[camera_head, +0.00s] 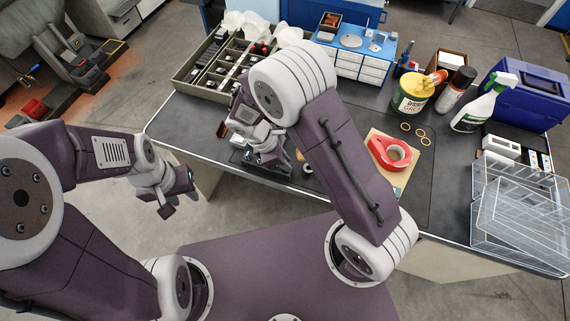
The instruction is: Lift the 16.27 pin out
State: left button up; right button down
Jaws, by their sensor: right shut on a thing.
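My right gripper (264,156) is low over the front edge of the bench, pointing down at a dark flat block or fixture (240,158). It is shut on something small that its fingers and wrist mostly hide. I cannot make out the 16.27 pin or read any size marking. I cannot tell whether the held thing is seated in the block or clear of it. My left gripper (181,196) is open and empty, in the air in front of the bench, to the left of the block.
A compartment tray (178,82) with small dark parts stands at the back left. A blue drawer unit (349,62), a green tin (411,95), a spray bottle (484,103) and a blue case (533,96) stand behind. A red tape roll (377,150) and clear boxes (519,216) are right.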

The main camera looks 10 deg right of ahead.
notch_tip(320, 180, up, 2)
jog(key=shift+r, duration=0.1)
jog(key=s+d+r, duration=0.6)
jog(key=s+d, duration=0.1)
jog(key=d, duration=0.1)
jog(key=shift+s+d+r, duration=0.25)
jog(key=shift+s+d, duration=0.15)
